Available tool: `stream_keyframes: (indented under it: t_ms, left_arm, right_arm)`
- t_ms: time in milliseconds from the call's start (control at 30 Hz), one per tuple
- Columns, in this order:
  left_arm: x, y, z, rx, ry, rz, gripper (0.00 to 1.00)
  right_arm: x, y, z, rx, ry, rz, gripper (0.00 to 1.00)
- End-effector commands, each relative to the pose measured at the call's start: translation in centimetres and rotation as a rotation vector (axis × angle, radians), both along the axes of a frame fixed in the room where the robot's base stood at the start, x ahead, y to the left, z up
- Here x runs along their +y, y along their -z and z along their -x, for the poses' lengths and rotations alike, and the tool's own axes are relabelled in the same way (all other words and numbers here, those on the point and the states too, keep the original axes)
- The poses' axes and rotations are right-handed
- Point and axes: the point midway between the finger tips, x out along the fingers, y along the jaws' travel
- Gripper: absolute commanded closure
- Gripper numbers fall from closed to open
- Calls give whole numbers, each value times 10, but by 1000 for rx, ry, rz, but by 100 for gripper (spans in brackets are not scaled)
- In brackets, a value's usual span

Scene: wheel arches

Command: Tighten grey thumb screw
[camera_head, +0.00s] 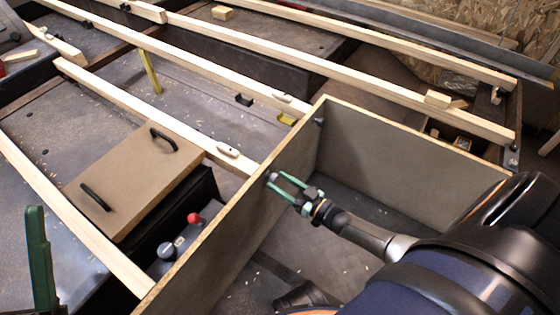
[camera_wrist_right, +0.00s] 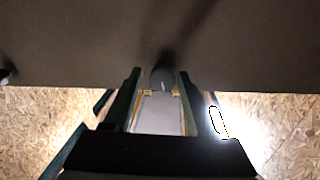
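The grey thumb screw (camera_head: 272,177) sits on the near upright wooden panel, close to its top edge. In the right wrist view its dark round knob (camera_wrist_right: 163,77) stands against the brown panel. My right gripper (camera_head: 280,181) reaches the panel with its green fingers either side of the knob. In the right wrist view the fingers (camera_wrist_right: 160,80) are apart, with small gaps beside the knob, so the gripper looks open. Of my left gripper, one green finger (camera_head: 40,258) shows at the lower left, far from the screw; its opening cannot be told.
The upright panels (camera_head: 385,145) form a corner around my right arm. Left of it lie a brown board with black handles (camera_head: 135,185) and a device with a red knob (camera_head: 180,238). Long wooden beams (camera_head: 200,65) cross the back. A dark knob (camera_wrist_right: 7,73) shows at the wrist view's left edge.

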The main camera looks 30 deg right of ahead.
Motion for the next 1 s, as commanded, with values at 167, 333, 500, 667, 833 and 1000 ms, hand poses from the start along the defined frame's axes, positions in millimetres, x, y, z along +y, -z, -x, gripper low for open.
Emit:
stream_keyframes:
  t_ms: [167, 333, 500, 667, 833, 1000]
  left_arm:
    - [0, 0, 0, 0, -1, 1, 50]
    - [0, 0, 0, 0, -1, 2, 50]
    - [0, -5, 0, 1, 0, 4, 50]
    - [1, -16, 0, -1, 4, 11, 50]
    - [2, -25, 1, -2, 7, 21, 50]
    - [3, -29, 1, -5, 11, 19, 50]
  right_arm:
    - [2, -2, -2, -6, -3, -2, 29]
    - [3, -3, -2, -8, -4, -3, 29]
    - [0, -4, 9, -7, -4, -2, 29]
    - [-10, -4, 38, -4, -3, -2, 29]
    - [-22, -4, 75, -4, -3, -1, 29]
    - [-30, -3, 102, -5, -2, -3, 29]
